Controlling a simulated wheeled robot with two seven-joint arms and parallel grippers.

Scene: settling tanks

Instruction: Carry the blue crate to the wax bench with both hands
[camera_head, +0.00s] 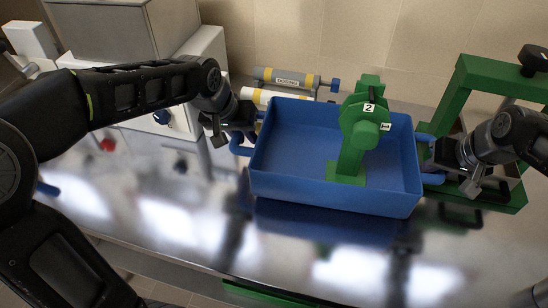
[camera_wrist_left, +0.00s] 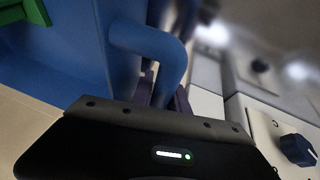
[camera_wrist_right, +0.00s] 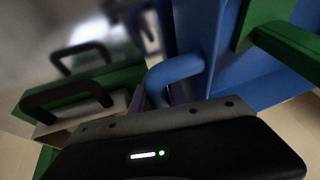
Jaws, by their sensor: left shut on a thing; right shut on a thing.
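The blue crate (camera_head: 330,199) is in the middle of the head view, above or on a shiny metal bench top (camera_head: 180,235). It looks about level; I cannot tell whether its bottom touches the top. My left gripper (camera_head: 241,138) is shut on the crate's left handle, which shows in the left wrist view (camera_wrist_left: 150,42). My right gripper (camera_head: 435,162) is shut on the right handle, which shows in the right wrist view (camera_wrist_right: 172,74). A green device (camera_head: 351,155) marked 2 stands inside the crate. The fingertips are partly hidden at both handles.
A green frame (camera_head: 462,95) stands close at the right, behind my right gripper. Grey and yellow cylinders (camera_head: 290,78) lie behind the crate. A grey-white machine (camera_head: 130,35) with knobs stands at the back left. The bench top in front of the crate looks clear.

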